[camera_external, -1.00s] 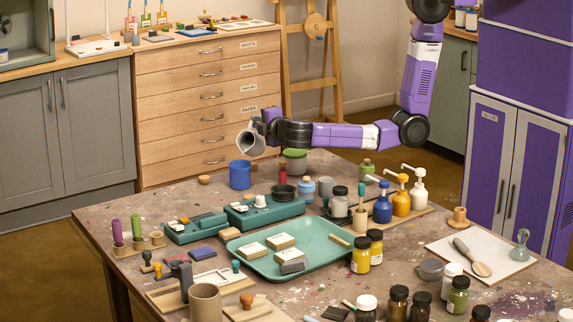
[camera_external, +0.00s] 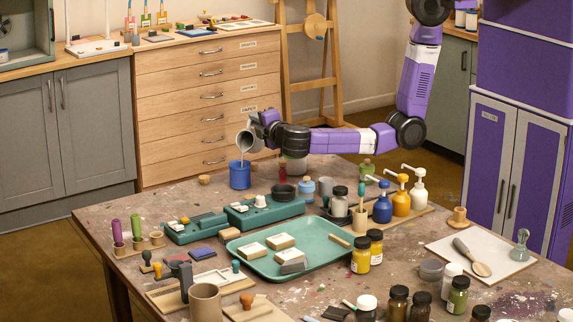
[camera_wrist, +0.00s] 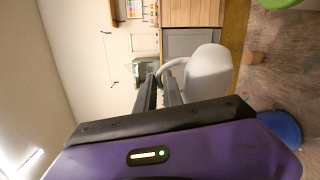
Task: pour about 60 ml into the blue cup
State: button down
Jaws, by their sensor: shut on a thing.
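The blue cup (camera_external: 240,177) stands upright at the far left part of the table. My gripper (camera_external: 259,126) is above it and a little to its right, shut on a grey-white pitcher (camera_external: 247,142). The pitcher is tipped to the left over the cup, and a thin pale stream runs from its lip into the cup. The level inside the cup is hidden. In the wrist view the fingers (camera_wrist: 160,92) close on the handle of the pitcher (camera_wrist: 208,73). The blue cup (camera_wrist: 281,128) shows partly at the lower right there.
A small wooden knob (camera_external: 204,180) lies left of the cup. Teal boxes (camera_external: 263,211), a dark bowl (camera_external: 284,192) and a light blue jar (camera_external: 306,189) stand nearer the front. A green tray (camera_external: 330,262) fills the middle of the table.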

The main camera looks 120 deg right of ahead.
jog(key=shift+w+a+r+n+h, duration=0.15)
jog(key=shift+w+r+n+h, duration=0.1)
jog(key=shift+n+h, duration=0.05)
dwell(0.8)
jog(key=shift+w+a+r+n+h+b, duration=0.15)
jog(key=shift+w+a+n+b, duration=0.1)
jog(key=shift+w, duration=0.15)
jog(key=shift+w+a+n+h+b, duration=0.15)
jog(key=shift+w+a+n+b, duration=0.1)
jog(key=shift+w, duration=0.15)
dwell(0.4)
jog(key=s, duration=0.1)
jog(key=s+d+m+y+p, duration=0.2)
jog(key=shift+s+f, duration=0.1)
jog(key=shift+f, duration=0.25)
jog(key=shift+s+d+f+m, duration=0.1)
jog(key=shift+f+m, duration=0.35)
jog(key=shift+m, duration=0.05)
jog(key=shift+s+d+f+y, duration=0.1)
jog(key=shift+s+y, duration=0.15)
jog(key=shift+y, duration=0.15)
jog(key=shift+s+d+f+m+t+y+p, duration=0.3)
jog(key=shift+f+m+t+y, duration=0.1)
jog(key=shift+f+m, duration=0.1)
jog(key=shift+s+d+f+m+t+y+p, duration=0.15)
jog(key=shift+s+f+m+t+y+p, duration=0.15)
jog(key=shift+f+m+y, duration=0.15)
jog(key=shift+s, duration=0.1)
